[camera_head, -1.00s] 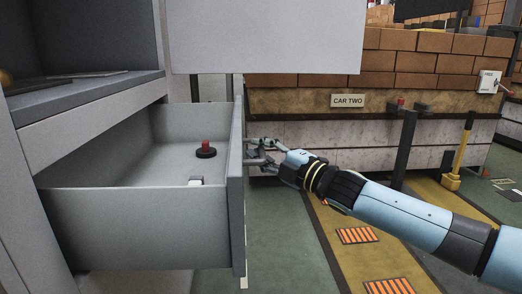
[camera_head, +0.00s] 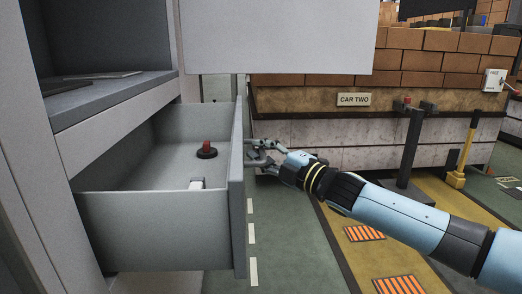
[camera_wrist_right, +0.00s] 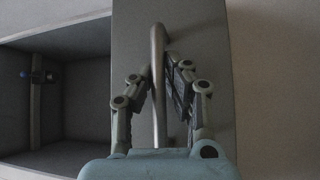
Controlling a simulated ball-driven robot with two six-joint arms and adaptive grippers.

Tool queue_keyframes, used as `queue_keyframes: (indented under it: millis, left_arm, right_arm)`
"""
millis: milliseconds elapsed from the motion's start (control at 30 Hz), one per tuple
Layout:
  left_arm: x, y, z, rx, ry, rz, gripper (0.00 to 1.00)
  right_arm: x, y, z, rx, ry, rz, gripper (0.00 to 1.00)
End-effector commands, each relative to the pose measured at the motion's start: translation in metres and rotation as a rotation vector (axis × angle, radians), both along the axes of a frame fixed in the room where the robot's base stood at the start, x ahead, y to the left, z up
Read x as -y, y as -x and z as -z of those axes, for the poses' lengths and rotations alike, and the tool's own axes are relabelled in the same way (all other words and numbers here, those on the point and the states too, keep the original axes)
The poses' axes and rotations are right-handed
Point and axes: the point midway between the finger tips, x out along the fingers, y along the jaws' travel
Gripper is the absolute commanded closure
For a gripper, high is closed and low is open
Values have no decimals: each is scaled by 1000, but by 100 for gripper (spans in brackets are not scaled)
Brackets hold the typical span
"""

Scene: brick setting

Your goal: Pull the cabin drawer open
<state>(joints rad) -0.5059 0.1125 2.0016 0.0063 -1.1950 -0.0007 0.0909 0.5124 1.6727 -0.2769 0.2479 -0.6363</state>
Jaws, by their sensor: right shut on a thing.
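The grey cabin drawer (camera_head: 155,232) stands pulled out from the cabinet, so its inside shows from above. Its front panel (camera_head: 237,200) faces right. My right gripper (camera_head: 258,155) is at the outer face of that panel. In the right wrist view the handle (camera_wrist_right: 158,60) is an upright curved bar on the drawer front (camera_wrist_right: 205,30). My right gripper (camera_wrist_right: 158,85) has its fingers on both sides of this bar and is shut on it. My left gripper is not in view.
Inside the drawer lie a round dark thing with a red knob (camera_head: 206,150) and a small white item (camera_head: 197,184). A pale panel (camera_head: 270,35) juts out above the drawer. A dark post (camera_head: 410,150) and yellow lever (camera_head: 462,165) stand at right. Green floor (camera_head: 300,240) is clear.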

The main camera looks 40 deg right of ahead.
Motion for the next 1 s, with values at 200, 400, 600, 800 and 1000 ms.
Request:
queue_keyframes:
  millis: [200,400,600,800,1000]
  left_arm:
    - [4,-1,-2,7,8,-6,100]
    - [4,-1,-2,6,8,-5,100]
    - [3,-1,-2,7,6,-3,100]
    - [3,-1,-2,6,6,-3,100]
    - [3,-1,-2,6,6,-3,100]
  right_arm:
    - [0,0,-1,3,0,0,68]
    - [0,0,-1,2,0,-1,64]
    - [1,4,1,0,0,-2,64]
    - [5,26,4,-2,0,-3,64]
    - [13,59,9,-3,1,-4,64]
